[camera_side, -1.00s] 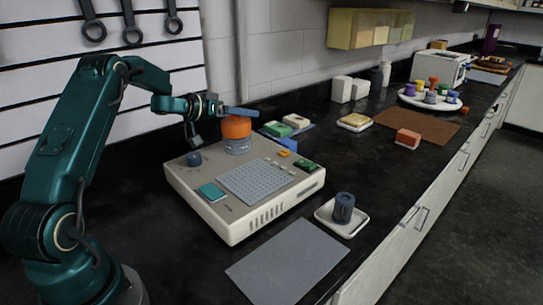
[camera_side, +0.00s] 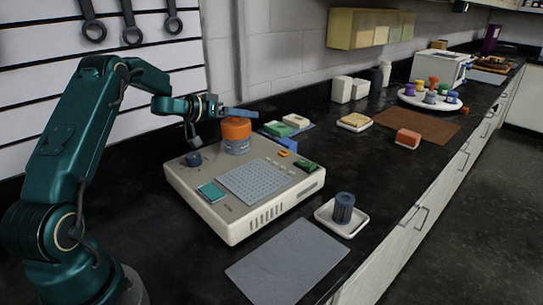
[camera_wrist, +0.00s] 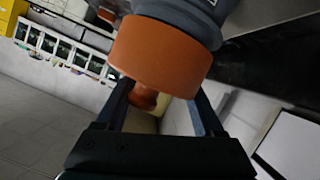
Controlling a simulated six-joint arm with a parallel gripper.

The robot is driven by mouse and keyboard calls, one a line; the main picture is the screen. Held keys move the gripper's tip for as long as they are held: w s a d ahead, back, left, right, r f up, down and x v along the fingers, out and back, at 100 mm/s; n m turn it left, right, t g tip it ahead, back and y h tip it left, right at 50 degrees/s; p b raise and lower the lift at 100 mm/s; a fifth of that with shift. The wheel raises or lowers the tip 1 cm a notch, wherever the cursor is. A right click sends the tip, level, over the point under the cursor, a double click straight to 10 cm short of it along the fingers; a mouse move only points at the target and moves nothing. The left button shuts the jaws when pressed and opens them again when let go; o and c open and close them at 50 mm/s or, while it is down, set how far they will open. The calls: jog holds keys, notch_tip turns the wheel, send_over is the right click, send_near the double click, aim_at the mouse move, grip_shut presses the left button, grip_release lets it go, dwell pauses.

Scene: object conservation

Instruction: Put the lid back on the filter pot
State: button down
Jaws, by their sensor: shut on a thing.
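The orange lid (camera_side: 236,129) is on top of the grey filter pot (camera_side: 237,147), which stands at the back of the beige device. No gap shows between lid and pot in the side view. In the wrist view the lid (camera_wrist: 158,52) lies against the grey pot (camera_wrist: 208,10), and its small knob (camera_wrist: 145,97) sits between the two fingers. My gripper (camera_wrist: 163,105) is shut on the lid by this knob. In the side view my gripper (camera_side: 236,113) is directly above the lid, and the knob is hidden there.
The beige device (camera_side: 243,215) has a dark blue knob (camera_side: 194,159) left of the pot and a green button (camera_side: 305,165) to the right. A white dish (camera_side: 342,226) with a dark blue cylinder (camera_side: 343,207) stands at front right. A grey mat (camera_side: 287,262) lies bare.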

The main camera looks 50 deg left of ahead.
dwell(0.4)
grip_release()
jog(key=shift+r, duration=3)
jog(key=shift+c, duration=0.3)
grip_shut()
